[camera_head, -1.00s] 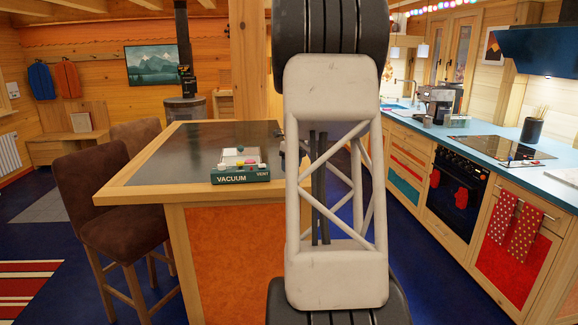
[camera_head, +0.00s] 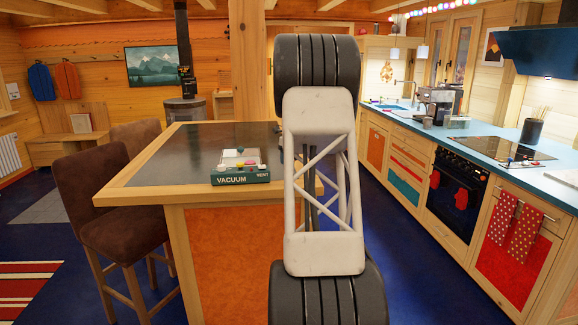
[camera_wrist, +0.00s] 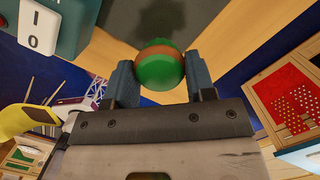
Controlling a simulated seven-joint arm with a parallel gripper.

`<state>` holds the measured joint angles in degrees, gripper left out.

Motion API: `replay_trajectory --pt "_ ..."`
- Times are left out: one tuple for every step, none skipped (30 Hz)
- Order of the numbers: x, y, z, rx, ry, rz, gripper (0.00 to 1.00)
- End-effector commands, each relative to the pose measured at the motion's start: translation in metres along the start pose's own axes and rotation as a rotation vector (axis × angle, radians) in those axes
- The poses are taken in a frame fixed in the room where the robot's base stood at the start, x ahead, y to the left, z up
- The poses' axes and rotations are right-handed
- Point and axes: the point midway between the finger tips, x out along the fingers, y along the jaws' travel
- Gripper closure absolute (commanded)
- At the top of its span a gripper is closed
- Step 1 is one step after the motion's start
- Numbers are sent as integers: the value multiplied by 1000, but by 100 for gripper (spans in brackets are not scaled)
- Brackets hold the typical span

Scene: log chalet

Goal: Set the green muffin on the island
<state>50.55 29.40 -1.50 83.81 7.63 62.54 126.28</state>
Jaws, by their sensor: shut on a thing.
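The green muffin (camera_wrist: 160,68), rounded with a brown band, is between the two fingers of my gripper (camera_wrist: 161,84) in the wrist view. My gripper is shut on it. The island (camera_head: 180,165) has a dark top with a pale wood rim. In the wrist view the island top (camera_wrist: 125,52) and its wood edge lie beyond the muffin, which overlaps the edge in the picture. I cannot tell the height between them. In the head view my arm hides the gripper and muffin.
A green box marked VACUUM (camera_head: 240,177), with coloured knobs, stands on the island near its front edge; its corner shows at the wrist view's upper left (camera_wrist: 57,25). The island top left of the box is clear. Brown stools (camera_head: 95,200) stand at the left. A blue counter (camera_head: 480,140) runs along the right.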

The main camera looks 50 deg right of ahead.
Motion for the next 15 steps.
replay_trajectory --pt "1 -4 4 0 0 0 73" --pt "2 -6 5 0 0 0 73" --pt "3 -9 8 0 0 0 73" --pt "4 -10 9 0 1 1 73" --pt "4 -12 10 0 1 1 73" --pt "4 -14 12 0 1 1 73" --pt "4 -15 13 0 0 0 73" --pt "4 -16 14 0 0 0 73" --pt "4 -17 14 0 0 0 73" --pt "4 -17 15 0 0 0 73" --pt "4 -17 15 0 0 0 73" --pt "5 -18 15 0 0 0 73" --pt "5 -18 15 0 0 0 73" --pt "5 -18 15 0 0 0 73" --pt "5 -18 15 0 0 0 73"
